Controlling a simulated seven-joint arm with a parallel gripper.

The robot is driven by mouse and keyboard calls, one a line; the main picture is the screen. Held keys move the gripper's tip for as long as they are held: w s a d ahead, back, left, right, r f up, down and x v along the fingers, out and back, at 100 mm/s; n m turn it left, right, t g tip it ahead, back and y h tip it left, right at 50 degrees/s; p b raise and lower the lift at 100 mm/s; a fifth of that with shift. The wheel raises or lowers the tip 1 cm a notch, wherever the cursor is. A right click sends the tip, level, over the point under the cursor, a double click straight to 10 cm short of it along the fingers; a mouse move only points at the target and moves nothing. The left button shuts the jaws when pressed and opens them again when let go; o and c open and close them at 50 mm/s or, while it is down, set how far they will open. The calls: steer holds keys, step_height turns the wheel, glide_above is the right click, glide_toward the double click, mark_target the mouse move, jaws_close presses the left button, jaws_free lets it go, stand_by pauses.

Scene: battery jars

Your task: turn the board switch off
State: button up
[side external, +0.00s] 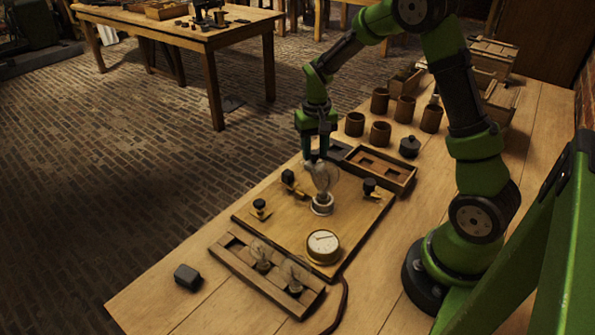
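The wooden board (285,228) lies flat on the workbench. A dark fitting with a brass-coloured part (290,182) near its back left edge looks like the switch; its lever position is too small to tell. A clear bulb (322,178) stands upright in a white socket (322,205) at the board's middle. A round gauge (323,245) sits at the front right. Small dark and brass terminals stand at the left (260,208) and right (369,187). My gripper (316,158) points down near the board's back edge, just behind the bulb, with its fingers apart and nothing visible between them.
A tray with bulbs (245,277) lies along the board's front left, and a dark block (187,277) lies beyond it. A compartmented tray (378,169) sits behind the board. Several brown jars (380,133) and a lidded dark pot (409,146) stand further back. A cable (342,305) runs off the front.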

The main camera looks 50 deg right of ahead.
mark_target(314, 151)
steer(key=shift+o, duration=1.1)
step_height(314, 151, up, 17)
steer(key=shift+w+f, duration=0.1)
steer(key=s+a+r+n+t+y, duration=0.2)
steer(key=s+a+t, duration=0.5)
steer(key=s+a, duration=0.7)
steer(key=s, duration=0.2)
steer(key=shift+s+a+n, duration=0.3)
steer(key=shift+a, duration=0.1)
